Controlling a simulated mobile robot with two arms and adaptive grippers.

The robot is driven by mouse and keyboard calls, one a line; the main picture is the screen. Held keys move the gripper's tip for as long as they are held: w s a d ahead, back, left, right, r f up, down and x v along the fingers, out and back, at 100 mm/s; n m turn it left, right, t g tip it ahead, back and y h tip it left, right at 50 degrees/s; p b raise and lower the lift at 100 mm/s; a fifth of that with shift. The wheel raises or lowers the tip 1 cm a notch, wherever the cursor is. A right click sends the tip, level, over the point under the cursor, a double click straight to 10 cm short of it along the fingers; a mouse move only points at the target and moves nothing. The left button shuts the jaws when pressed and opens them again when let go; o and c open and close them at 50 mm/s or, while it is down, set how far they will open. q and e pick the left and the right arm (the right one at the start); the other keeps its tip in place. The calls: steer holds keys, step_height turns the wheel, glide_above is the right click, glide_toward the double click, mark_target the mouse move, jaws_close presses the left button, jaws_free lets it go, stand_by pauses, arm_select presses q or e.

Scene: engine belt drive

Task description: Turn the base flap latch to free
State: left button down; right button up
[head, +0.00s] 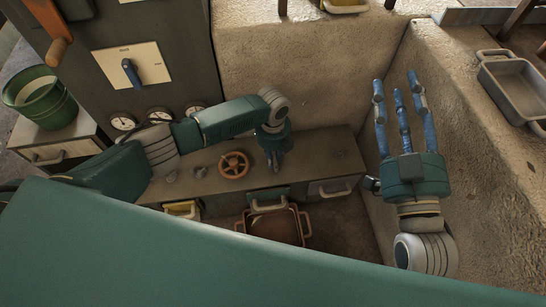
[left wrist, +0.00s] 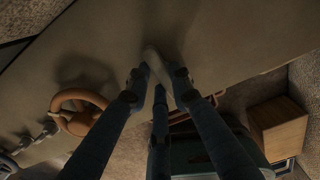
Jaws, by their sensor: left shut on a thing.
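My left gripper (head: 273,158) points down at the top of the grey bench, right of the orange handwheel. In the left wrist view its blue fingers (left wrist: 157,78) come together around a small pale piece (left wrist: 151,57), which looks like the base flap latch. The fingers hide most of this piece, so its turn angle cannot be told. In the head view the piece is hidden by the hand. My right gripper (head: 397,92) is open and empty, its fingers spread, above the stone ledge at the right.
The orange handwheel (head: 233,165) and small grey knobs (head: 201,171) stand on the bench (head: 325,145). Handled drawers, one yellow (head: 182,209) and one green (head: 268,196), are in its front. A switch panel (head: 132,67) rises behind. A grey tray (head: 517,88) sits at the right.

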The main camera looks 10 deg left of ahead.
arm_select(q)
steer(key=shift+s+m, duration=0.1)
steer(key=shift+m, duration=0.2)
steer(key=c, duration=1.5)
jaws_free()
steer(key=shift+r, duration=0.1)
steer(key=shift+r, duration=0.3)
step_height(320, 180, up, 11)
steer(key=shift+r, duration=0.1)
